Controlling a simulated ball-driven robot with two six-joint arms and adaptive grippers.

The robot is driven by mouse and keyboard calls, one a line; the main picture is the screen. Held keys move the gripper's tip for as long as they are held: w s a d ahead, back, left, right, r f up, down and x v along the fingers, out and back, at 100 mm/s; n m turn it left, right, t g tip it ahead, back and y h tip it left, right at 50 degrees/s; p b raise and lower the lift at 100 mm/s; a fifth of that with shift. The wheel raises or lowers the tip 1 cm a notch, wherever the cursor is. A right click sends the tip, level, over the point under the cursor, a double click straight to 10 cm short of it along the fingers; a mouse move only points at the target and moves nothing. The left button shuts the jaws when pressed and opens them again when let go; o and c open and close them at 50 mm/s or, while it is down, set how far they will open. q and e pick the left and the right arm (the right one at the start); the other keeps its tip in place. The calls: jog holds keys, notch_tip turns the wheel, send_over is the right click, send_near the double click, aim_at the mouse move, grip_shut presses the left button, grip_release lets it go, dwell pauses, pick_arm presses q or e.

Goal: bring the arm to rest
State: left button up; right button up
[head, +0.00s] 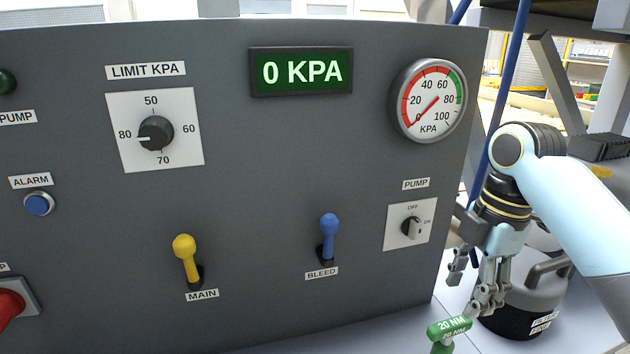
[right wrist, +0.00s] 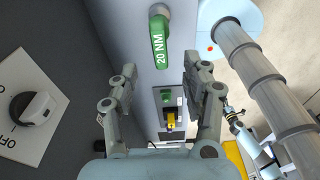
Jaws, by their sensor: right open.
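My right gripper (head: 470,284) hangs beside the right edge of the grey control panel (head: 330,180), fingers pointing down. It is open and empty. In the right wrist view, its two fingers (right wrist: 163,78) stand apart with a gap between them. A green handle marked 20 NM (head: 450,327) is just below and left of the fingers in the head view. The handle also shows beyond the fingers in the right wrist view (right wrist: 159,38), and the gripper is apart from it. My left gripper is not in view.
The panel carries a yellow MAIN lever (head: 186,258), a blue BLEED lever (head: 328,235), a PUMP switch (head: 410,226) and a round gauge (head: 428,98) with its needle near 0. The display (head: 301,72) reads 0 KPA. A dark-based canister (head: 525,305) stands close behind the gripper.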

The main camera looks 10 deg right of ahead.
jog(key=s+a+f+m+t+h, duration=0.1)
jog(key=s+a+m+t, duration=0.1)
jog(key=s+m, duration=0.7)
jog(key=s+a+f+m+t+h, duration=0.1)
jog(key=s+m+t, duration=0.1)
jog(key=s+m, duration=0.7)
notch_tip(320, 180, down, 32)
jog(key=s+d+g+b, duration=0.2)
jog(key=s+b, duration=0.1)
jog(key=b, duration=0.4)
jog(key=s+f+b, duration=0.3)
jog(key=s+f, duration=0.6)
jog(key=f, duration=0.3)
jog(key=s+d+f+g+b, duration=0.1)
jog(key=s+f+b, duration=0.2)
jog(key=s+f, duration=0.7)
jog(key=shift+d+f, duration=0.2)
jog(key=shift+f, duration=0.7)
jog(key=shift+b, duration=0.3)
